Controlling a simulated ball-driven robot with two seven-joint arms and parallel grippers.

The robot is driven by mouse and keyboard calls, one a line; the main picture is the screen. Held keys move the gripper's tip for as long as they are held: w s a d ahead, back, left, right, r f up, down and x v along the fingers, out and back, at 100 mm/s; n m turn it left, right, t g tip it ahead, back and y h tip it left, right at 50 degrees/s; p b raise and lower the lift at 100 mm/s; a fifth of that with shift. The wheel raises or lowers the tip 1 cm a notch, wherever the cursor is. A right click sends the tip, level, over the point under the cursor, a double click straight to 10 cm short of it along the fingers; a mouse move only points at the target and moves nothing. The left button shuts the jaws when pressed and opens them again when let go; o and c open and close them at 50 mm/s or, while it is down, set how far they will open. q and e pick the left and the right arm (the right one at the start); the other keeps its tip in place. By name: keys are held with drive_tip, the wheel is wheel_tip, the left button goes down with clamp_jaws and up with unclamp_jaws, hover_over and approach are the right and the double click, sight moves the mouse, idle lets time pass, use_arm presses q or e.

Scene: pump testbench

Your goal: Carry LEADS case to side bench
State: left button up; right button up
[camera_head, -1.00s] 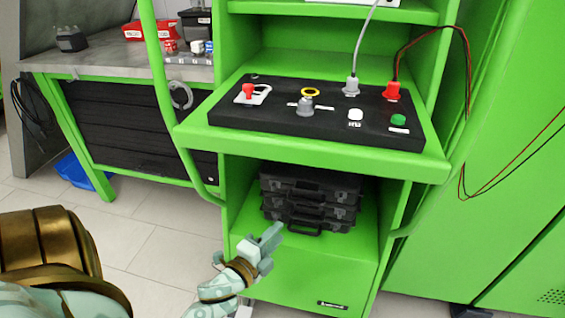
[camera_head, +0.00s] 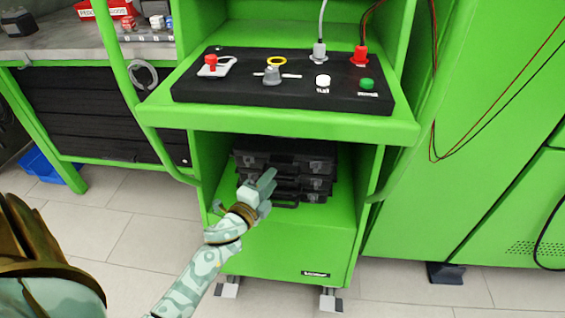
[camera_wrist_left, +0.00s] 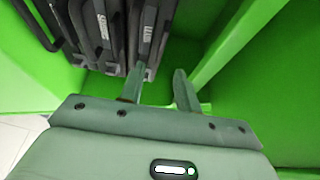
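A stack of black cases (camera_head: 315,170) lies in the lower compartment of the green testbench, handles facing out. In the left wrist view the LEADS case (camera_wrist_left: 152,22) is the one at the right end of the row, which appears to be the top of the stack. My left gripper (camera_head: 264,185) is in front of the stack and covers part of it. In the left wrist view its fingers (camera_wrist_left: 160,78) are apart, close to the LEADS case's front; whether they straddle its handle is unclear. The side bench (camera_head: 70,50) has a grey top, at the left. My right gripper is out of view.
Another labelled case (camera_wrist_left: 102,25) sits beside the LEADS case. A control panel (camera_head: 300,95) with knobs and plugged cables overhangs the compartment. A red bin (camera_head: 105,10) and small parts stand on the side bench, with a blue bin (camera_head: 40,165) below.

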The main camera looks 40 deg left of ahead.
sight(284, 164)
use_arm(q)
drive_tip(key=w, duration=0.4)
drive_tip(key=w+a+b, duration=0.1)
drive_tip(key=w, duration=0.2)
drive_tip(key=shift+f, duration=0.1)
drive_tip(key=shift+w+a, duration=0.1)
drive_tip(key=shift+w, duration=0.3)
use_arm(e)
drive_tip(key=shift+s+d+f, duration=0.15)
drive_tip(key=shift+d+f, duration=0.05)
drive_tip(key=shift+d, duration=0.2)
use_arm(q)
clamp_jaws()
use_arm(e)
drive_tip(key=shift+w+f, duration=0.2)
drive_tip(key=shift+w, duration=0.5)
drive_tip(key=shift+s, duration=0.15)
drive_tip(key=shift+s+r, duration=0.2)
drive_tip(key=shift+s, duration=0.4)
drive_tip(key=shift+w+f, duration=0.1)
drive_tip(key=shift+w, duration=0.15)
